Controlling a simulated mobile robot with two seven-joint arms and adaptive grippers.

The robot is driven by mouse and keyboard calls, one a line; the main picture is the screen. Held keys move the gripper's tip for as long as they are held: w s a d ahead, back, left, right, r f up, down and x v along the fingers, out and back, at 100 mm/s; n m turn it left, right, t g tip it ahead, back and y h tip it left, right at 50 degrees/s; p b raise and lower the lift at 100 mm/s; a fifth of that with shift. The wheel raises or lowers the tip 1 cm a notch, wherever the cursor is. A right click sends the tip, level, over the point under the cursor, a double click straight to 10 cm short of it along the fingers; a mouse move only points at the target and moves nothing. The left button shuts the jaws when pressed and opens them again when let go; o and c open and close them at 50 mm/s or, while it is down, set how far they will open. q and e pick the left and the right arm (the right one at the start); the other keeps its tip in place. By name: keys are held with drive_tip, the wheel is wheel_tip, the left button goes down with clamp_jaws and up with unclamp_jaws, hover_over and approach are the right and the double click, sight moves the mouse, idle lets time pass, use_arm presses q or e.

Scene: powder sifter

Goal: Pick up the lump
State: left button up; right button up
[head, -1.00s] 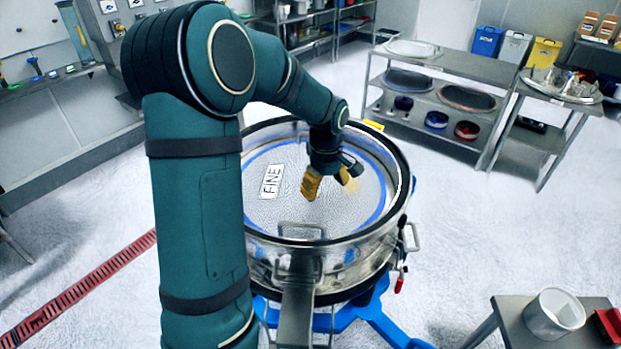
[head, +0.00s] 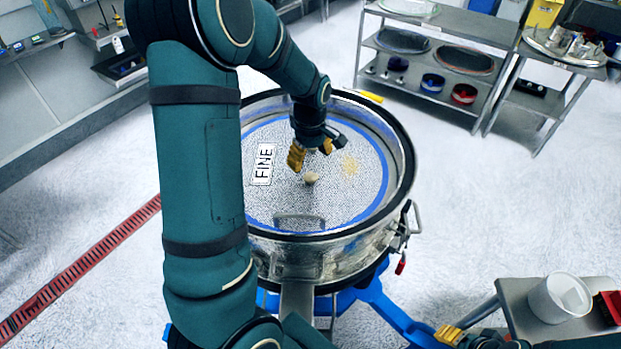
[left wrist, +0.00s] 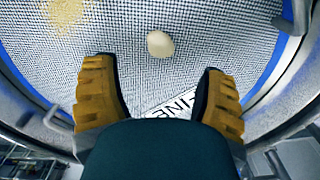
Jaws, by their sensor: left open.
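A small beige lump (head: 311,178) rests on the mesh of the round sifter (head: 404,170), just in front of my left gripper. My left gripper (head: 311,154) is open and empty over the mesh, with its yellow fingers apart. In the left wrist view the lump (left wrist: 160,44) lies beyond the fingertips, roughly midway between them sideways, and no finger touches it. My right gripper (head: 449,334) shows only in part at the bottom edge, and its jaw opening cannot be made out.
A FINE label (head: 263,163) and a tan powder patch (head: 350,164) lie on the mesh. The sifter's raised metal wall surrounds them. A side table (head: 516,290) with a white container (head: 560,298) stands at lower right. Shelves (head: 455,40) stand behind.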

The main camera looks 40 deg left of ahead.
sight(311, 175)
use_arm(q)
wheel_tip(311, 175, down, 7)
drive_tip(key=shift+d+f, duration=0.1)
drive_tip(key=shift+f, duration=0.1)
idle(0.3)
drive_tip(key=c, duration=0.9)
